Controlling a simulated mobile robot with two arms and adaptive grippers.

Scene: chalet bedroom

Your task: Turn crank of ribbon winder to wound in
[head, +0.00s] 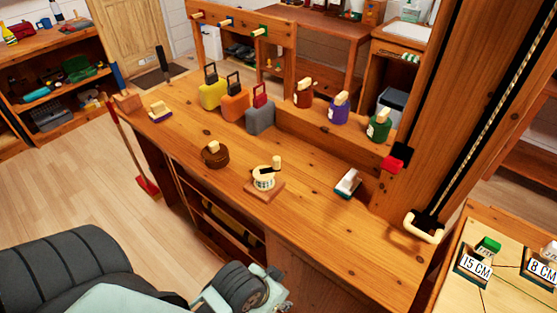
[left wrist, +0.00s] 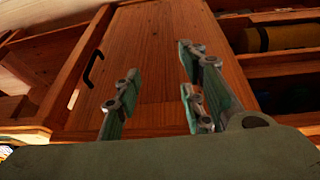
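The ribbon winder (head: 264,178) stands on the wooden workbench (head: 310,215), near its front edge. It has a pale drum on a square wooden base and a dark crank arm with a light wooden knob (head: 276,162) on top. My left arm is low at the bottom left of the head view, in front of the bench and below its top, away from the winder. In the left wrist view my left gripper (left wrist: 158,75) is open and empty, its fingers apart before a wooden cabinet door (left wrist: 145,45). My right gripper is not in view.
A round brown piece with a knob (head: 215,155) is left of the winder. A small block with a pale handle (head: 348,183) is to its right. Yellow, orange and grey padlock-like blocks (head: 235,105) and several bottles (head: 338,108) stand behind. A thick post (head: 445,80) rises at right.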

